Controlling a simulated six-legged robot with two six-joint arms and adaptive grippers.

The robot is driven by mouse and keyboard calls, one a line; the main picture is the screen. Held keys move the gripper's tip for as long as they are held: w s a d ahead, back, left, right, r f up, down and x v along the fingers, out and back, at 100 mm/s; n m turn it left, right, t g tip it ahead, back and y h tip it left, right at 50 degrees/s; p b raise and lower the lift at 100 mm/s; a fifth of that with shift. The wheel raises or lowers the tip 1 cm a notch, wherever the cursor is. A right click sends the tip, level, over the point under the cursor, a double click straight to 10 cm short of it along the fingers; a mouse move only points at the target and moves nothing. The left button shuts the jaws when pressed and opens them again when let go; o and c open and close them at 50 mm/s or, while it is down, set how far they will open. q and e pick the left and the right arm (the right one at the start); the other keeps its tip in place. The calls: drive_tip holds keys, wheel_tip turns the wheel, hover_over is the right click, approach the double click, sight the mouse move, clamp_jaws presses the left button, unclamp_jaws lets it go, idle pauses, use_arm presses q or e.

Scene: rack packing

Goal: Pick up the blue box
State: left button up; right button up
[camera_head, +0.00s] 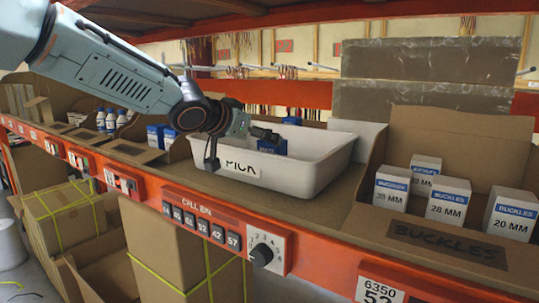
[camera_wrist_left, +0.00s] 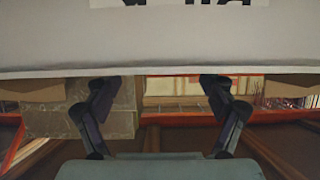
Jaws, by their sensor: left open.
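A white bin marked PICK (camera_head: 310,175) stands on the shelf, and its wall fills the top of the left wrist view (camera_wrist_left: 160,45). A blue box (camera_head: 274,147) shows inside the bin, partly hidden behind my gripper and the bin's front wall. More blue boxes (camera_head: 156,136) stand in a cardboard bin to the left. My left gripper (camera_head: 238,149) is at the front left rim of the white bin. Its fingers (camera_wrist_left: 158,82) are spread apart with nothing between them. My right gripper is in neither view.
An open carton marked BUCKLES (camera_head: 445,240) holds several white and blue boxes (camera_head: 447,201) at the right. White bottles with blue caps (camera_head: 112,120) stand at the left. An orange shelf edge (camera_head: 330,265) with a dial runs along the front. An upper shelf is overhead.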

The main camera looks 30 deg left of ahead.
use_arm(q)
drive_tip(key=x, duration=0.3)
drive_tip(key=d+x, duration=0.1)
drive_tip(key=x, duration=0.1)
drive_tip(key=shift+w+f, duration=0.15)
drive_tip(key=shift+w+a+f, duration=0.25)
drive_tip(key=shift+w+a, duration=0.1)
drive_tip(key=shift+w, duration=0.05)
drive_tip(key=shift+s+a+r, duration=0.1)
drive_tip(key=shift+s, duration=0.15)
drive_tip(key=shift+w+d, duration=0.25)
drive_tip(key=shift+d, duration=0.2)
drive_tip(key=shift+c, duration=1.2)
drive_tip(key=shift+w, duration=0.1)
drive_tip(key=shift+c, duration=0.8)
drive_tip(key=shift+a, duration=0.15)
drive_tip(key=shift+c, duration=0.7)
drive_tip(key=shift+a, duration=0.2)
drive_tip(key=c, duration=0.3)
drive_tip(key=shift+s+d, duration=0.1)
drive_tip(key=shift+s, duration=0.2)
drive_tip(key=shift+c, duration=1.4)
drive_tip(key=shift+w+d, duration=0.2)
drive_tip(key=shift+c, duration=1.2)
drive_tip(key=shift+w+a, duration=0.1)
drive_tip(key=shift+w, duration=0.05)
